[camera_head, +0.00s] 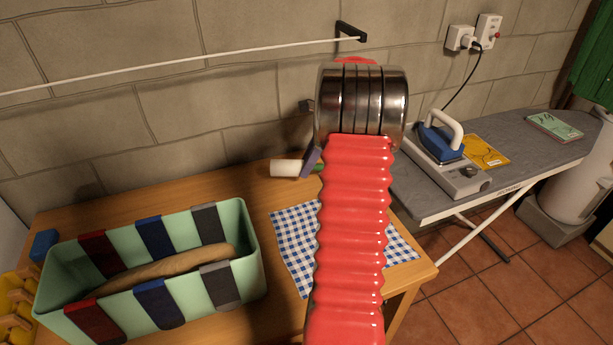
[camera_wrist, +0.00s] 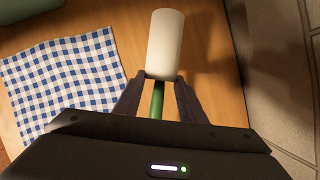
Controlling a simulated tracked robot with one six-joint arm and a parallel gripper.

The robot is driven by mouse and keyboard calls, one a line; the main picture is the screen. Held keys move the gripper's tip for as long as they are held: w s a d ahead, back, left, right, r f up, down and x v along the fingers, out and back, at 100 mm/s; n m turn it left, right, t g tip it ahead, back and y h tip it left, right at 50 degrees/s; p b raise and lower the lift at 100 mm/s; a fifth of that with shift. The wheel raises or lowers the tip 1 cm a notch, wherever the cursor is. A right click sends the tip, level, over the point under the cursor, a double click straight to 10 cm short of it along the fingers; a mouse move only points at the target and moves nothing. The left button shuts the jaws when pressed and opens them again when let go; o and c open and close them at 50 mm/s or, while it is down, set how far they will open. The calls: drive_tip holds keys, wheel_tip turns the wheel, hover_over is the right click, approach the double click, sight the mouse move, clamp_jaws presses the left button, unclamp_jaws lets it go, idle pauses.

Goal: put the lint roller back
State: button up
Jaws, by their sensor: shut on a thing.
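The lint roller has a white roll and a green handle. In the head view its white roll (camera_head: 285,168) shows left of my red arm, over the back of the wooden table. In the wrist view the white roll (camera_wrist: 165,44) points away from me, and the green handle (camera_wrist: 157,101) runs between my fingers. My gripper (camera_wrist: 162,82) is shut on the lint roller near where the handle meets the roll. In the head view my arm hides most of my gripper (camera_head: 312,160) and the handle. I cannot tell how high the roller is above the table.
A mint-green box (camera_head: 251,262) with coloured flaps and a long brown thing inside stands at left. A blue-checked cloth (camera_head: 291,233) lies beside it. A rail (camera_head: 180,63) runs along the wall. An ironing board (camera_head: 440,200) with an iron (camera_head: 441,141) stands at right.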

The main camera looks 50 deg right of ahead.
drive_tip(key=shift+f, duration=2.5)
drive_tip(key=o, duration=1.1)
drive_tip(key=v, duration=1.2)
drive_tip(key=shift+w, duration=0.1)
